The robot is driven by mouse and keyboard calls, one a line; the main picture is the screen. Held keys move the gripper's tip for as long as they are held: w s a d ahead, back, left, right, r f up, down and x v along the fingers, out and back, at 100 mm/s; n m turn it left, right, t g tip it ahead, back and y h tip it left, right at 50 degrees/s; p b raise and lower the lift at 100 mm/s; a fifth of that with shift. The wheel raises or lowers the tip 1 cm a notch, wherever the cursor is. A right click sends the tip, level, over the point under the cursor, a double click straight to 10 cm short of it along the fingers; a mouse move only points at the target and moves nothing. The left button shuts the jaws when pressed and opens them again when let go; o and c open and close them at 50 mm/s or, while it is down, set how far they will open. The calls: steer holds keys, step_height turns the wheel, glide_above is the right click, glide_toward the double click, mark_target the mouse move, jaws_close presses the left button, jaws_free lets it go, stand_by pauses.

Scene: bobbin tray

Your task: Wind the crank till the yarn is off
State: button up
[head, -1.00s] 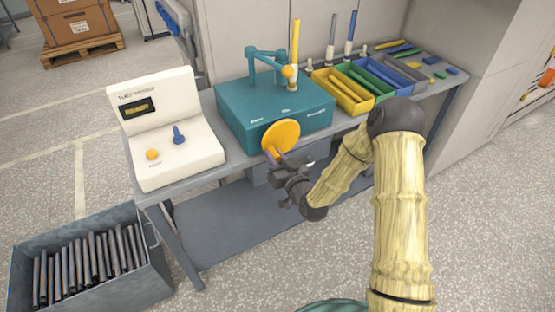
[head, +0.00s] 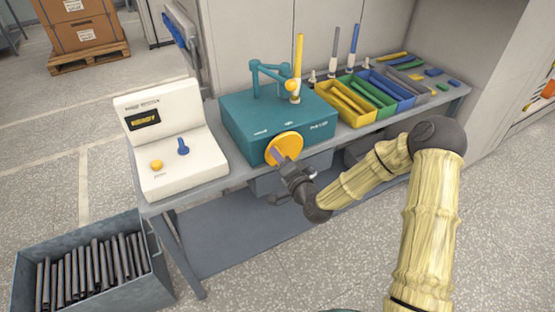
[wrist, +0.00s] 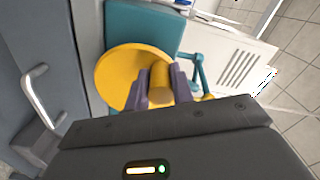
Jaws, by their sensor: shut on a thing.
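The teal winder box (head: 270,118) stands on the grey bench. Its yellow crank disc (head: 285,148) is on the front face, and it also shows in the wrist view (wrist: 117,70). My gripper (head: 279,156) is in front of the disc. In the wrist view, the two purple fingers of my gripper (wrist: 160,88) are shut on the yellow crank knob (wrist: 160,80), one on each side. A yellow bobbin (head: 298,62) stands upright on top of the box beside the teal guide arm (head: 268,68). Whether yarn is on it is too small to tell.
A white control panel (head: 185,168) with a blue lever and yellow knob stands left of the winder. Yellow, green and blue trays (head: 341,115) stand to the right. A grey crate (head: 90,290) of dark tubes is on the floor at left.

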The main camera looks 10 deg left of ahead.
steer(key=shift+w+d+r+m, duration=0.1)
steer(key=shift+d+r+m, duration=0.05)
steer(key=shift+m, duration=0.35)
steer(key=shift+w+d+r+m, duration=0.1)
steer(key=shift+r+m, duration=0.05)
steer(key=shift+m, duration=0.35)
steer(key=o, duration=1)
steer(key=shift+s, duration=0.1)
steer(key=shift+p+v, duration=4.7)
steer(key=shift+v, duration=3.95)
